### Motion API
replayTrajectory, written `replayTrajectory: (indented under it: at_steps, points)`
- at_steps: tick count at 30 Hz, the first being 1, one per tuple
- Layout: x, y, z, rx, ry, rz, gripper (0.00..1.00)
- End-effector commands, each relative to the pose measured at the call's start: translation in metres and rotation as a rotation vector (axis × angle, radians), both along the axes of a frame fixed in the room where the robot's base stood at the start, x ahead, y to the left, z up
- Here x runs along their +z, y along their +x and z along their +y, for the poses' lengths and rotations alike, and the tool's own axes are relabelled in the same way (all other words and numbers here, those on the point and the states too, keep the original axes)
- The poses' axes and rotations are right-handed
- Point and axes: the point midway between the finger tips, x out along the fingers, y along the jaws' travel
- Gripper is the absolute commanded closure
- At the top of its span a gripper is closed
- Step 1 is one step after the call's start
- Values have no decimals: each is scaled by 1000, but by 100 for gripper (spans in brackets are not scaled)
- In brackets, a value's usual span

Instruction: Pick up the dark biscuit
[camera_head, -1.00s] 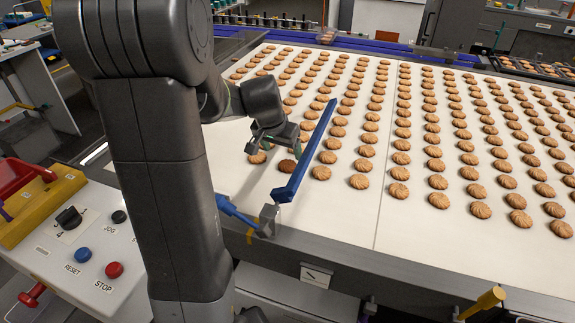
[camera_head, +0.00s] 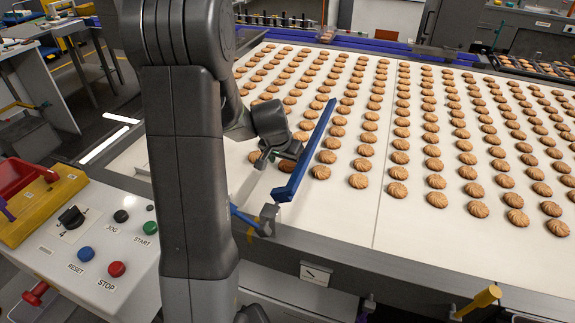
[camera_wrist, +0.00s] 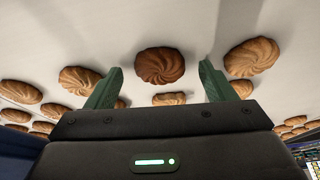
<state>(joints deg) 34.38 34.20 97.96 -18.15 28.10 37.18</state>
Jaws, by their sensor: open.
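The dark biscuit (camera_wrist: 160,66) lies on the white belt, browner than its neighbours. In the wrist view it sits ahead of and between the two green fingers of my gripper (camera_wrist: 160,82), with a gap on each side. In the head view the dark biscuit (camera_head: 285,166) shows only in part, beside the blue guide bar and under my gripper (camera_head: 267,160). My gripper is open and empty, low over the belt. I cannot tell its exact height above the biscuit.
The blue guide bar (camera_head: 306,150) slants over the belt close to the right of my gripper. Pale biscuits (camera_wrist: 252,57) lie close outside both fingers. The white belt (camera_head: 384,215) holds many rows of them. A control panel (camera_head: 100,245) with buttons stands at the left.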

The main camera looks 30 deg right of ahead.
Motion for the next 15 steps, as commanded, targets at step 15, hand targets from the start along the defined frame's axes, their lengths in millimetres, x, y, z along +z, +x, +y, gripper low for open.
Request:
replayTrajectory:
  at_steps: [15]
  points:
    - [1, 0, 0, 0, 0, 0, 58]
